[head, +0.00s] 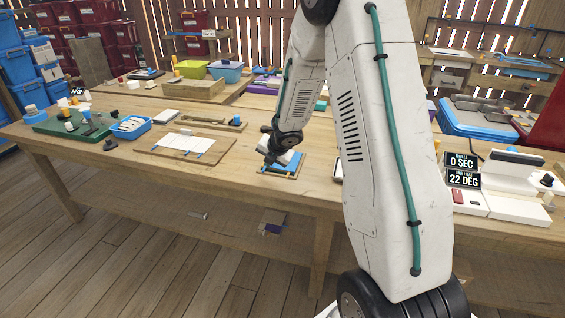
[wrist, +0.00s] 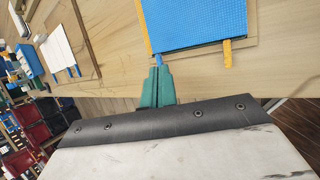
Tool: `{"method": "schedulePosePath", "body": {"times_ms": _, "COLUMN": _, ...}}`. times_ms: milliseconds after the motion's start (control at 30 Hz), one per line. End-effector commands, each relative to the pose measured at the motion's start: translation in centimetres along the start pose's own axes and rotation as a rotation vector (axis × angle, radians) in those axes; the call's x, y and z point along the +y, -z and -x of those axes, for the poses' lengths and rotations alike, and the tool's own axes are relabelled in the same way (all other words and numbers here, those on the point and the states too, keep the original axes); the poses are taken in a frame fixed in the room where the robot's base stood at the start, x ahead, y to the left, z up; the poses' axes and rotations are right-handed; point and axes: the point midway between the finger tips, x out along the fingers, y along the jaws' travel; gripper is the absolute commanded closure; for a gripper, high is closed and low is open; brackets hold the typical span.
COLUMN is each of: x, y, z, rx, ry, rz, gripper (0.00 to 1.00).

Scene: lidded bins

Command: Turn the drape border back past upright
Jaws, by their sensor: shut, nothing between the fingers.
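A blue textured drape (head: 287,160) lies on a small wooden board (head: 283,176) near the front edge of the table. In the wrist view the drape (wrist: 195,22) fills the top middle, with a yellow strip (wrist: 227,54) at its right and a short blue strip (wrist: 156,60) at its near left corner. My gripper (wrist: 157,70) is shut and empty, its green fingertips right at that blue strip; I cannot tell whether they touch it. In the head view my gripper (head: 271,158) is low over the board's left side. A raised border cannot be made out.
A board with white sheets and blue tabs (head: 180,143) lies to the left, and a blue tray (head: 131,126) beyond it. A device with displays (head: 463,170) stands at the right. Table between the two boards is bare.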

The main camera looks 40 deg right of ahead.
Motion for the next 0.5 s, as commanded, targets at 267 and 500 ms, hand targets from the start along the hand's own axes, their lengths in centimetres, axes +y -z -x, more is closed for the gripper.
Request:
{"method": "schedulePosePath", "body": {"times_ms": 267, "x": 0.45, "y": -0.32, "z": 0.89, "rx": 0.0, "ry": 0.001, "rz": 0.0, "gripper": 1.0}}
{"method": "schedulePosePath", "body": {"times_ms": 500, "x": 0.62, "y": -0.2, "z": 1.23, "rx": 0.0, "ry": 0.0, "rz": 0.0, "gripper": 1.0}}
